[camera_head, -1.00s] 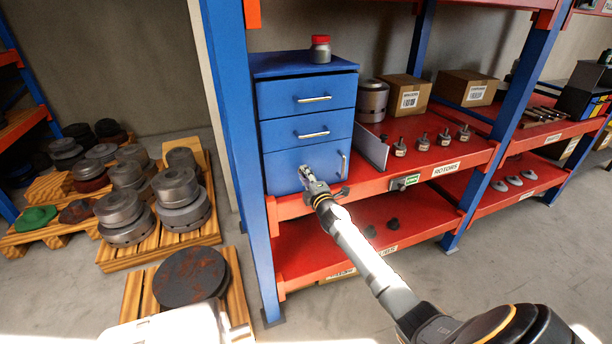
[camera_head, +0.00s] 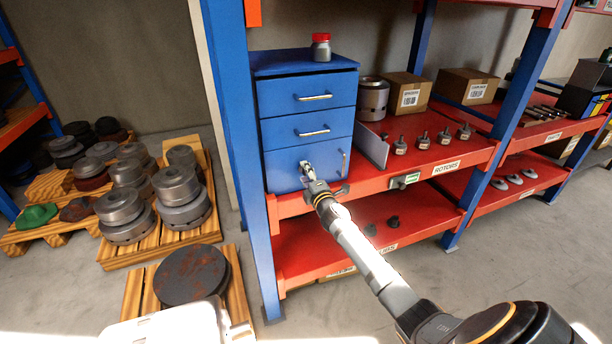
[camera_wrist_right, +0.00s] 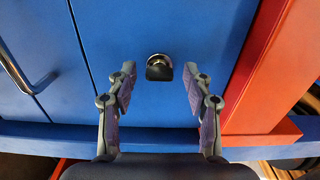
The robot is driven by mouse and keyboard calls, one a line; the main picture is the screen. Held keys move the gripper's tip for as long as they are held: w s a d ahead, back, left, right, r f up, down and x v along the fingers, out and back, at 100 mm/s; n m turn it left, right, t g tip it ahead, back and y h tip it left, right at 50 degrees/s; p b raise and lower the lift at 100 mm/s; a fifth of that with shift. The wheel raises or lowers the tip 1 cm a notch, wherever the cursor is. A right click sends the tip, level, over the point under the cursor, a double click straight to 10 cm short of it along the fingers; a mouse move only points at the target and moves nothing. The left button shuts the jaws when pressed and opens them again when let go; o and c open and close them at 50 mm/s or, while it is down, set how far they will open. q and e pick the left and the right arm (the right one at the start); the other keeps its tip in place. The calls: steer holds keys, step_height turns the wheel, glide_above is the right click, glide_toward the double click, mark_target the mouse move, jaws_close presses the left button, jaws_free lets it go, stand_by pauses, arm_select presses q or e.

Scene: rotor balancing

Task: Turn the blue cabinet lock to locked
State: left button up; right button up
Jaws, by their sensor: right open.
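The blue cabinet (camera_head: 304,128) stands on the red shelf, with two drawers above a lower door. Its lock (camera_wrist_right: 159,67), a small round metal piece with a dark tab, shows on the blue face in the right wrist view. Nothing is between the fingers. My left gripper is not in view.
A red-capped jar (camera_head: 320,47) stands on the cabinet. A grey plate (camera_head: 371,146) and rotors (camera_head: 423,143) stand right of the cabinet.

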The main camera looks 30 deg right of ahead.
steer(key=s+a, duration=0.2)
steer(key=s, duration=1)
steer(key=shift+w, duration=0.1)
steer(key=s+d+f+m+g, duration=0.1)
steer(key=s+f+m+g, duration=0.3)
steer(key=f, duration=0.8)
steer(key=s+d+f+m+g, duration=0.1)
steer(key=s+f+m+g, duration=0.1)
steer(key=s+f, duration=0.75)
steer(key=s+d+f+m+g, duration=0.1)
steer(key=s+f+m+g, duration=0.15)
steer(key=f, duration=1.25)
steer(key=s+a+f+m+g+y, duration=0.1)
steer(key=s+a+f, duration=0.3)
steer(key=s, duration=0.6)
steer(key=s+a+f+m+g, duration=0.4)
steer(key=s+f, duration=0.4)
steer(key=s, duration=0.3)
steer(key=s+a+f+m+g+y, duration=0.1)
steer(key=s+a+f, duration=0.4)
steer(key=s, duration=0.6)
step_height(320, 180, down, 2)
steer(key=shift+a+m+g+y, duration=0.35)
steer(key=shift+m+g, duration=0.3)
steer(key=shift+g, duration=0.3)
